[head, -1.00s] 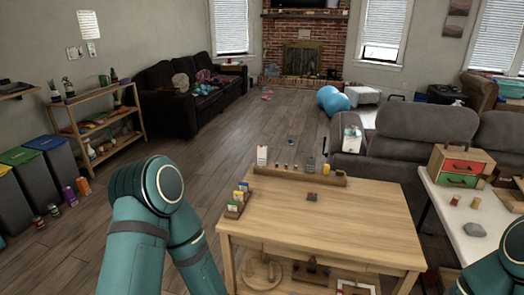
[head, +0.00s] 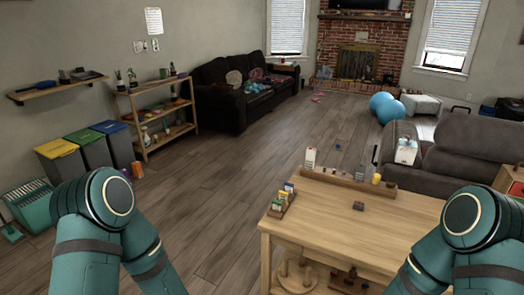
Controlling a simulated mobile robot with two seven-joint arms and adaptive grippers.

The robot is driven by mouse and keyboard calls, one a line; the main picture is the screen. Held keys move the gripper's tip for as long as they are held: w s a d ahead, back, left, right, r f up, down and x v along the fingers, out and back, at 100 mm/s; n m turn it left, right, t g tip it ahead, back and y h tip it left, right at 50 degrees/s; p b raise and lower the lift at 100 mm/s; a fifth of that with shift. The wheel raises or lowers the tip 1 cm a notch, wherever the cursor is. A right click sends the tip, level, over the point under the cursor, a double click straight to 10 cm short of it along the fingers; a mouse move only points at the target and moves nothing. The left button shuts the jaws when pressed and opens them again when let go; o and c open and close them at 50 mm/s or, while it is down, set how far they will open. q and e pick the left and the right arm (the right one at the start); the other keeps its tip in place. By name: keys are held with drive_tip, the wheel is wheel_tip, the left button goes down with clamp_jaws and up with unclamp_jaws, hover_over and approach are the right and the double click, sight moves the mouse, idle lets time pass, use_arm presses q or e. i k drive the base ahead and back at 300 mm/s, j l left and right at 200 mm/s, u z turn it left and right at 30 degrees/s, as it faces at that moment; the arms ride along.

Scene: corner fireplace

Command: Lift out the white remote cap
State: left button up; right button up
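I cannot make out a white remote cap for certain. A small white upright piece (head: 310,158) stands at the left end of a long wooden rack (head: 348,184) on the wooden table (head: 345,235); it is too small to identify. A white box-like thing (head: 406,151) stands farther back by the grey sofa and is also unclear. My left and right arms show at the lower left and lower right, left of and in front of the table. Neither gripper is in view.
A small wooden tray (head: 282,203) with coloured packets sits at the table's left edge. A dark block (head: 358,206) lies near the rack. The grey sofa (head: 462,150) stands behind the table. Open floor (head: 215,195) lies left of it, towards bins (head: 93,148) and a shelf (head: 158,115).

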sight(313, 152)
drive_tip(key=i+j+u, duration=0.15)
drive_tip(key=u, duration=0.25)
drive_tip(key=i+j+u, duration=0.1)
drive_tip(key=i+u, duration=0.15)
drive_tip(key=u, duration=0.15)
drive_tip(key=i+u, duration=0.2)
drive_tip(key=u, duration=0.2)
drive_tip(key=i+j+u, duration=0.1)
drive_tip(key=i+u, duration=0.2)
drive_tip(key=i, duration=0.4)
drive_tip(key=i+u, duration=0.3)
drive_tip(key=i, duration=0.4)
drive_tip(key=i+l+z, duration=0.1)
drive_tip(key=i+z, duration=0.2)
drive_tip(key=z, duration=0.15)
drive_tip(key=i+z, duration=0.25)
drive_tip(key=z, duration=0.2)
drive_tip(key=i+j+z, duration=0.1)
drive_tip(key=i+z, duration=0.3)
drive_tip(key=i+l+z, duration=0.15)
drive_tip(key=i+z, duration=0.2)
drive_tip(key=i+l+z, duration=0.1)
drive_tip(key=i+z, duration=0.6)
drive_tip(key=i, duration=0.6)
drive_tip(key=i+j+z, duration=0.1)
drive_tip(key=i, duration=0.5)
drive_tip(key=z, duration=1.6)
